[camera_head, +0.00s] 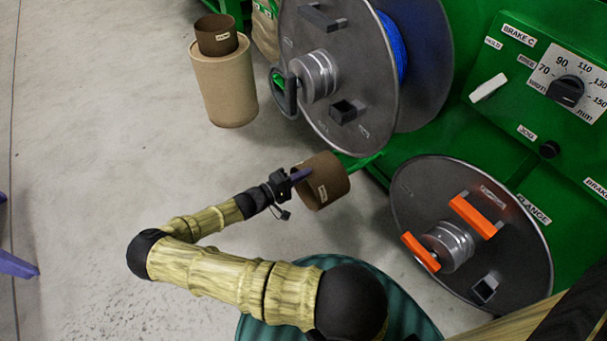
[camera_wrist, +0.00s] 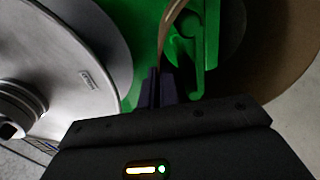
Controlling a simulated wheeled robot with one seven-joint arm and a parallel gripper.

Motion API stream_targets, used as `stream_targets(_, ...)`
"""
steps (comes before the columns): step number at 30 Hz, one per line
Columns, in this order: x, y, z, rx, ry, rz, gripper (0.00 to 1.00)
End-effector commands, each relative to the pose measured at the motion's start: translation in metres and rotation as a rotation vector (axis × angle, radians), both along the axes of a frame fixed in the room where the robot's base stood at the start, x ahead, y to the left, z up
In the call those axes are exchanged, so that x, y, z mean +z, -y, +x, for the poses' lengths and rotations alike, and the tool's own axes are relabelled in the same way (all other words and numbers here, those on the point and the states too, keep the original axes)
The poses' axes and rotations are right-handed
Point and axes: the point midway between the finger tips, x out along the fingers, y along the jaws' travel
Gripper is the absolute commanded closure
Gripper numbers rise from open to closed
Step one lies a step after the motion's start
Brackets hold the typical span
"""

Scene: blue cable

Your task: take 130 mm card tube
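A short brown card tube (camera_head: 335,178) with a small white label hangs in the air at the end of my arm. Its label is too small to read, so I cannot tell its size. My gripper (camera_head: 302,174) is at the tube's left rim, with one dark purple finger inside the opening. In the wrist view the fingers (camera_wrist: 161,88) are closed on the thin tube wall, and the brown tube (camera_wrist: 285,60) curves away to the right. Another brown tube (camera_head: 216,37) stands at the top of a wider tan tube (camera_head: 224,92) on the floor at upper left.
A grey reel with blue cable (camera_head: 391,45) stands behind the held tube on the green machine. A grey flange (camera_head: 410,195) with orange handles is at right. A dial (camera_head: 566,90) is marked 70 to 150 mm. The floor at left is mostly clear.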

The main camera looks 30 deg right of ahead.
Motion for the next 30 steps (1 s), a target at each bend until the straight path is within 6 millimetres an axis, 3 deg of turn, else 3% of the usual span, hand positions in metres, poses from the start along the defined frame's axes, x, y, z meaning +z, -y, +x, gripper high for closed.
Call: stream_targets(30, 0.0001, -0.0102, -0.0001, 0.001, 0.000, 0.001, 1.00)
